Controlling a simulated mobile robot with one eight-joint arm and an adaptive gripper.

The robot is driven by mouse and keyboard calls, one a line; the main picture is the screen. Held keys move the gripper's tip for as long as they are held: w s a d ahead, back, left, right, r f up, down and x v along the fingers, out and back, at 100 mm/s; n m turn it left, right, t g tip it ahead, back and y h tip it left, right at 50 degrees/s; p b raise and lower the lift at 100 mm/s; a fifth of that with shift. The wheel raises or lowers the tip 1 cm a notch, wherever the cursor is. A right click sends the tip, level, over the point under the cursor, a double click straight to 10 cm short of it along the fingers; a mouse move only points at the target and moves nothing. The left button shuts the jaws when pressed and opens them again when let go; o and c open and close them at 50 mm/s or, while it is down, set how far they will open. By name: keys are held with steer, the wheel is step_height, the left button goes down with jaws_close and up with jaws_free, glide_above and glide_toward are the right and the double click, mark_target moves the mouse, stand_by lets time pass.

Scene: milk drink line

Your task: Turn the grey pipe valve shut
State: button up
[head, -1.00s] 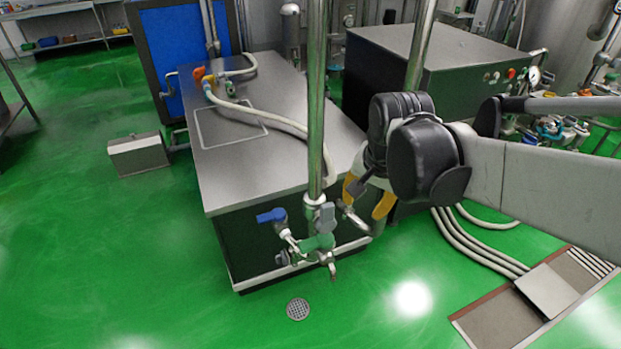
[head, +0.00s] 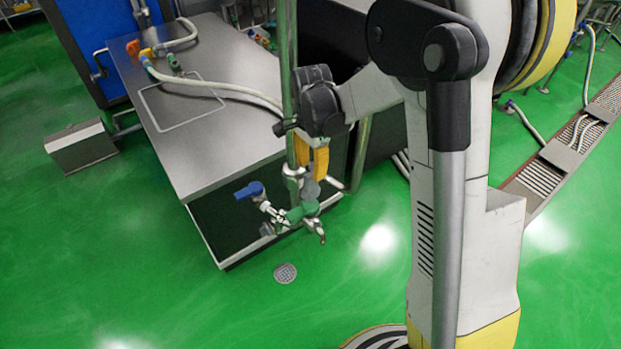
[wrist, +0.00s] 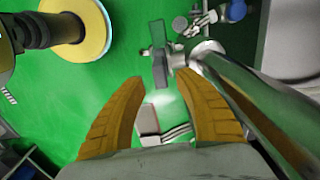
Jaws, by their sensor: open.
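The grey pipe valve (head: 309,189) sits on the fittings low on a vertical steel pipe (head: 289,80). In the wrist view its flat grey handle (wrist: 158,48) shows just beyond my fingertips, roughly in line with the gap between them. My gripper (wrist: 161,76) is open with yellow-orange fingers spread and nothing between them. In the head view my gripper (head: 312,166) is beside the pipe and just above the valve, with its fingers pointing down. Whether a finger touches the handle cannot be told.
The steel pipe runs close along the right finger in the wrist view. A steel-topped cabinet (head: 215,150) stands behind. Green floor (head: 130,270) is open in front.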

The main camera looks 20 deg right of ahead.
mark_target(311, 174)
step_height(311, 174, down, 3)
steer(key=shift+f+b, duration=0.15)
steer(key=shift+b, duration=0.25)
steer(key=shift+c, duration=0.5)
jaws_close()
